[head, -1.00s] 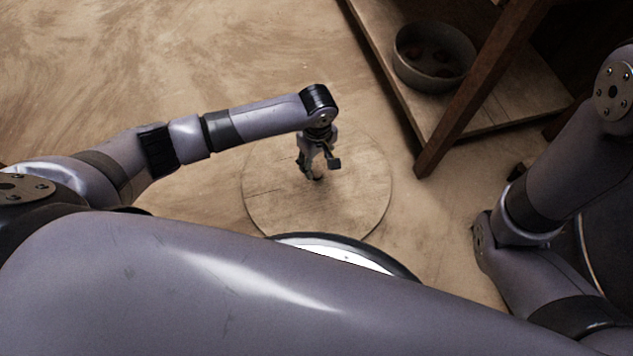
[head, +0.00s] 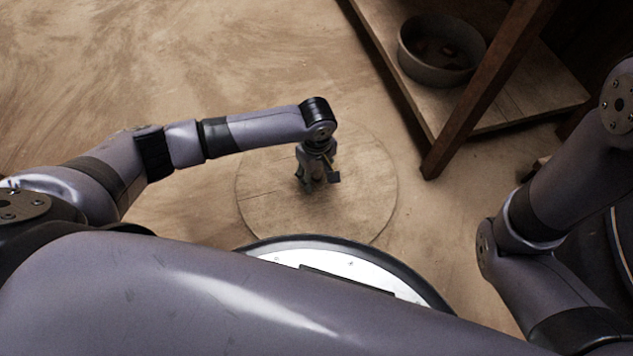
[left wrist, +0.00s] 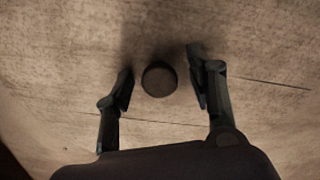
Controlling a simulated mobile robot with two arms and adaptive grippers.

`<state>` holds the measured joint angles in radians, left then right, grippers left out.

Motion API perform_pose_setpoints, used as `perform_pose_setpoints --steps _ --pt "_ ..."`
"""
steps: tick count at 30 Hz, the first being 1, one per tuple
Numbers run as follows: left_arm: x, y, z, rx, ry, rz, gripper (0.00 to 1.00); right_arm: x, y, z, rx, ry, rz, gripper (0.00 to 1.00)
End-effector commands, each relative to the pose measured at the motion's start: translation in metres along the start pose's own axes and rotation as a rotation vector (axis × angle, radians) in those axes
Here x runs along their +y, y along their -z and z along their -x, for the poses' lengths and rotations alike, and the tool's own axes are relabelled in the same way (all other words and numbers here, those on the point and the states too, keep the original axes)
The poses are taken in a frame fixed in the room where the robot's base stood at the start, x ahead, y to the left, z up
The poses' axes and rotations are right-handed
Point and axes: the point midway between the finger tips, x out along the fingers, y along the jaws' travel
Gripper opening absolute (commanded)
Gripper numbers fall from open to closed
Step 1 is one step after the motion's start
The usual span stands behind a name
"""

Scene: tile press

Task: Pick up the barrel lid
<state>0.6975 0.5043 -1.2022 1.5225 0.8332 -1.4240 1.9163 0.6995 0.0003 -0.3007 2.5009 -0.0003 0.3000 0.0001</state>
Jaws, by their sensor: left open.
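The barrel lid (head: 355,195) is a round, flat wooden disc lying on the floor in the middle of the head view. In the left wrist view its wooden surface (left wrist: 60,60) fills most of the picture, with a small dark round knob (left wrist: 159,78) standing on it. My left gripper (head: 312,186) is above the lid, pointing down. In the left wrist view its two fingers (left wrist: 162,85) are apart, one on each side of the knob, with gaps between. In the head view the gripper hides the knob. My right gripper is not in view.
A low wooden shelf (head: 520,105) with a dark slanted post (head: 480,100) stands at the upper right. A grey bowl (head: 435,70) with dark contents sits on it. The sandy floor (head: 190,60) to the left and behind the lid is clear.

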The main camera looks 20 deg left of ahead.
Motion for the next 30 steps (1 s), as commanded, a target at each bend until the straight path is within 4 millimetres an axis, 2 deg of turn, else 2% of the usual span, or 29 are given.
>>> perform_pose_setpoints --steps 4,26,30 --pt "0.0000 0.0001 0.0013 0.000 0.000 0.000 0.49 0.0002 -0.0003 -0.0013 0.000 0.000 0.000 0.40" --pt "-0.0002 -0.0003 0.0010 0.000 0.001 0.000 0.00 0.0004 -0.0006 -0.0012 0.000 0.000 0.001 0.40" --pt "-0.0003 -0.0004 0.0009 0.000 0.001 0.000 0.00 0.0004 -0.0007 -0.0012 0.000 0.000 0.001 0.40"
